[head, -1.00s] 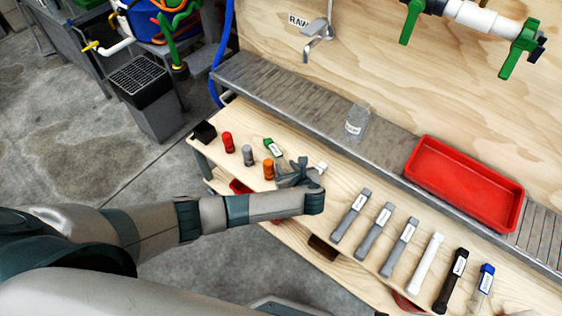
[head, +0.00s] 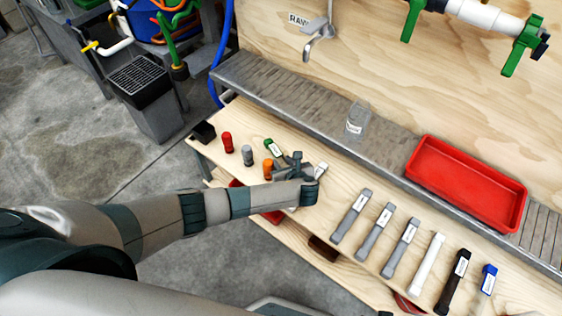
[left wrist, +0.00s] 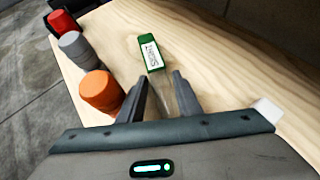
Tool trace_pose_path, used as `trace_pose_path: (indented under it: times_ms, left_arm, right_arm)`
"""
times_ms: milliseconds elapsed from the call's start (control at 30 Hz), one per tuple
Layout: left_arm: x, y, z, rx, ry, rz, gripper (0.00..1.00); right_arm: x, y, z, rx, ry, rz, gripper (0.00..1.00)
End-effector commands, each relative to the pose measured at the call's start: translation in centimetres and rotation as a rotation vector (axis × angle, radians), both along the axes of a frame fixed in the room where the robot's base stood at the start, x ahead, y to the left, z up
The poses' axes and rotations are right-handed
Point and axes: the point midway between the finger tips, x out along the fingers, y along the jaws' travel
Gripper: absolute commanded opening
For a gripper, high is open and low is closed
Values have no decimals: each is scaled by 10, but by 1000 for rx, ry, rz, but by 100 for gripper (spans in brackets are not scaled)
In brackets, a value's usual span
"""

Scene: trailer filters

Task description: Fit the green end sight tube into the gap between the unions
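The green end sight tube (head: 272,148) lies on the wooden bench, with a green labelled end and a clear body. In the left wrist view its green end (left wrist: 150,53) points away from me, and its clear body runs back toward the gap between my fingers. My left gripper (head: 293,163) is open just over the bench. In the left wrist view its fingers (left wrist: 160,95) stand apart near the clear body; whether they touch it I cannot tell. Green-handled valves with white pipe fittings (head: 478,17) are on the wall at top right; the gap itself is not clear. My right gripper is not in view.
Red (head: 227,142), grey (head: 247,155) and orange (left wrist: 101,91) capped pieces stand left of the tube. A white-ended piece (head: 321,169) lies to its right. Several other tubes lie further right. A red tray (head: 466,184) and clear bottle (head: 357,119) sit on the metal ledge behind.

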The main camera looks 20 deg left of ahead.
Motion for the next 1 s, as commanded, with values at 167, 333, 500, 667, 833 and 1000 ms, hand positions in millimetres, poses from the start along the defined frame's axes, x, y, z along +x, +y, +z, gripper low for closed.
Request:
trace_pose_path:
  times_ms: [167, 333, 500, 667, 833, 1000]
  left_arm:
    - [0, 0, 0, 0, 0, 0, 31]
    - [0, 0, 1, 0, 0, 0, 31]
    - [0, 0, 0, 0, 0, 0, 0]
    - [0, 0, 1, 0, 0, 0, 0]
    - [0, 0, 2, 0, 0, 0, 0]
    - [0, 0, 12, 0, -1, 1, 0]
  right_arm:
    - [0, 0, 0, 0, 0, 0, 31]
    - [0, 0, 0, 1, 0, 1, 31]
    - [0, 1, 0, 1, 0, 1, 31]
    - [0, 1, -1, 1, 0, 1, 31]
    - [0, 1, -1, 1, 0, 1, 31]
    - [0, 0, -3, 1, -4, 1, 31]
